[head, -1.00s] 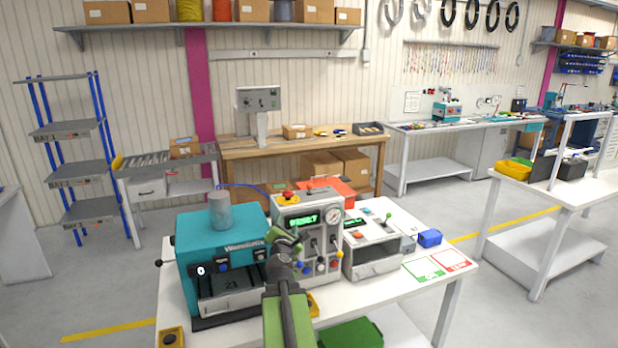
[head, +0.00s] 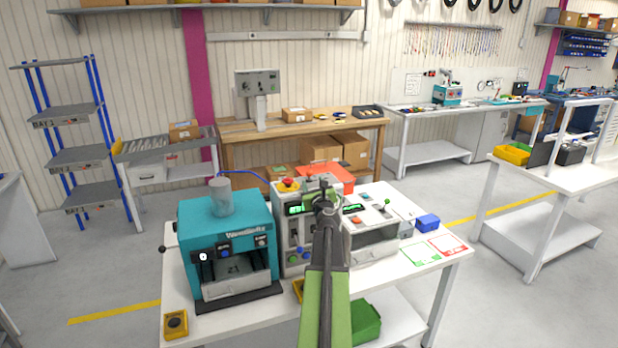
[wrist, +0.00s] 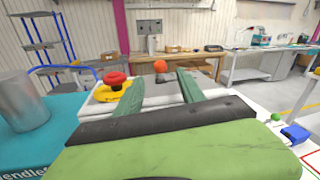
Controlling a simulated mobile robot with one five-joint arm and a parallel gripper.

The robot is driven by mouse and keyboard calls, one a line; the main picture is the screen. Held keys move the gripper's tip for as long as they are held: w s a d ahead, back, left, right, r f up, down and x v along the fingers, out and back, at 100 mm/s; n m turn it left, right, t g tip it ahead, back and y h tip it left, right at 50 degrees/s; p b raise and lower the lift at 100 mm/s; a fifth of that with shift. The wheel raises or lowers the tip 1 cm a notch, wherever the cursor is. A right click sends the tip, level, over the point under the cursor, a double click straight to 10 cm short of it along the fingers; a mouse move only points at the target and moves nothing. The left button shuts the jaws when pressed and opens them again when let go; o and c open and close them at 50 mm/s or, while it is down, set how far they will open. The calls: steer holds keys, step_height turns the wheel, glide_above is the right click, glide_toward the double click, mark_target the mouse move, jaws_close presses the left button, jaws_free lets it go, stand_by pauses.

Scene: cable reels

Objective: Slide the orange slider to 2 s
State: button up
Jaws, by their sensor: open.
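My gripper (head: 325,192) is above the front of the white control unit (head: 290,250) in the head view and covers its right part. The wrist view shows its two green fingers (wrist: 160,88) apart, with nothing held between them. A rounded orange knob-like shape (wrist: 160,66) shows beyond and between the fingertips; I cannot tell whether it is the orange slider. The slider and its scale marks cannot be made out in the head view. A red mushroom button on a yellow base (wrist: 114,82) is left of the fingers; it also shows in the head view (head: 288,185).
A teal machine (head: 225,235) with a grey cylinder on top stands left of the unit. A white box with coloured buttons (head: 375,240) and a blue block (head: 428,222) are at right. An orange-red case (head: 335,177) lies behind.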

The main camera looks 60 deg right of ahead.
mark_target(310, 175)
steer(key=x, duration=0.7)
steer(key=shift+a, duration=0.1)
jaws_close()
stand_by(1.1)
